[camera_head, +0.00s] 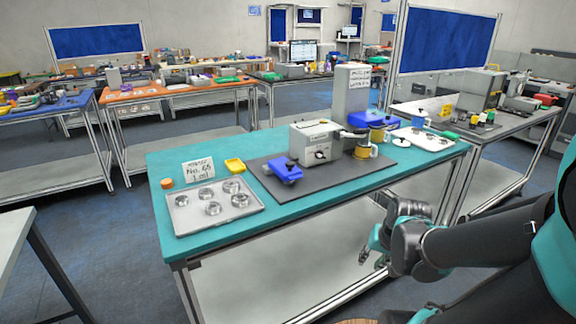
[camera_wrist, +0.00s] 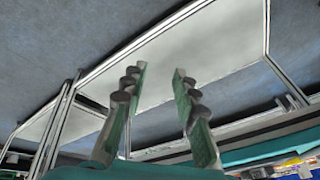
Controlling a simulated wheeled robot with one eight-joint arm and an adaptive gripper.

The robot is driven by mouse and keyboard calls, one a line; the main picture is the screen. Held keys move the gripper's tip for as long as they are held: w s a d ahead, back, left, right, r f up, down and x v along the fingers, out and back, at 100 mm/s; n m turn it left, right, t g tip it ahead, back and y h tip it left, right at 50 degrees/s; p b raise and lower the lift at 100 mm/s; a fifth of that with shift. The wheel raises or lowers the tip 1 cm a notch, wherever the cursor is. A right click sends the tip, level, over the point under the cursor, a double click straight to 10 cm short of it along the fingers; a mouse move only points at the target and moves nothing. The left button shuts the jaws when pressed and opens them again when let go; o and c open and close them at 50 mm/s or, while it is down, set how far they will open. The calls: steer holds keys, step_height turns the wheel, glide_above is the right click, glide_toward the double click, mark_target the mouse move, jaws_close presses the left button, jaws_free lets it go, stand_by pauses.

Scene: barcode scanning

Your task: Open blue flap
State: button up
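A blue device (camera_head: 285,169) with a dark knob lies on the dark mat, left of a grey-white box-shaped machine (camera_head: 315,142). Another blue part (camera_head: 366,119) shows behind the machine, at the foot of a tall grey box. I cannot tell for sure which blue part is the flap, or whether it is open. My gripper (camera_head: 371,260) hangs in front of the table's front edge, below the top and apart from both blue parts. In the wrist view its two fingers (camera_wrist: 159,76) stand apart with nothing between them.
The dark mat (camera_head: 345,178) lies on the teal table (camera_head: 225,233). A metal tray (camera_head: 185,223) with several round pieces, a yellow dish (camera_head: 235,165) and a sign (camera_head: 199,170) stand left. Yellow-banded cylinders (camera_head: 378,135) and a white tray (camera_head: 440,142) are right.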

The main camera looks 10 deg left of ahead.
steer(key=shift+o, duration=1.4)
steer(key=w+a+r+m+y, duration=0.3)
steer(key=w+a+m+y, duration=0.1)
steer(key=w+a+m, duration=0.1)
steer(key=shift+w+a+r+m+g, duration=0.15)
steer(key=shift+w+a+m+g, duration=0.25)
steer(key=shift+w+a, duration=0.45)
steer(key=m+y, duration=1.2)
glide_toward(290, 163)
steer(key=a, duration=0.3)
steer(key=w+a, duration=0.1)
steer(key=a, duration=0.2)
steer(key=w+a, duration=0.1)
steer(key=a, duration=0.3)
steer(key=shift+f, duration=0.25)
steer(key=shift+c, duration=0.3)
jaws_close()
